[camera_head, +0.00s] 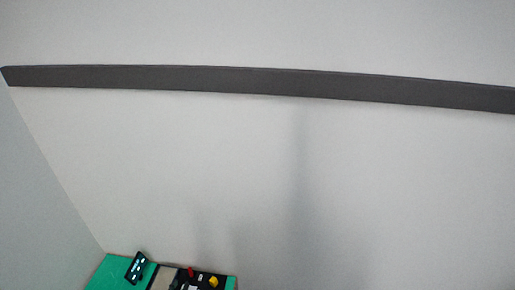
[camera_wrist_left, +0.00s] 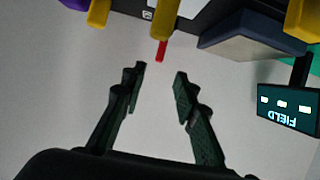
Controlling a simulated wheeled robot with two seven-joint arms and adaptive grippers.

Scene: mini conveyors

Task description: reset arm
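My left gripper (camera_wrist_left: 159,75) shows in the left wrist view. Its two dark fingers stand apart with nothing between them, only pale floor or wall behind. I cannot pick out either gripper clearly in the head view. My right gripper is not seen in either view.
At the bottom left of the head view, a green surface (camera_head: 106,270) carries a small dark display (camera_head: 136,267) and small red and yellow objects. The left wrist view shows a dark sign reading FIELD (camera_wrist_left: 288,106), a blue-grey block (camera_wrist_left: 250,45), yellow pieces and a red tip (camera_wrist_left: 161,51).

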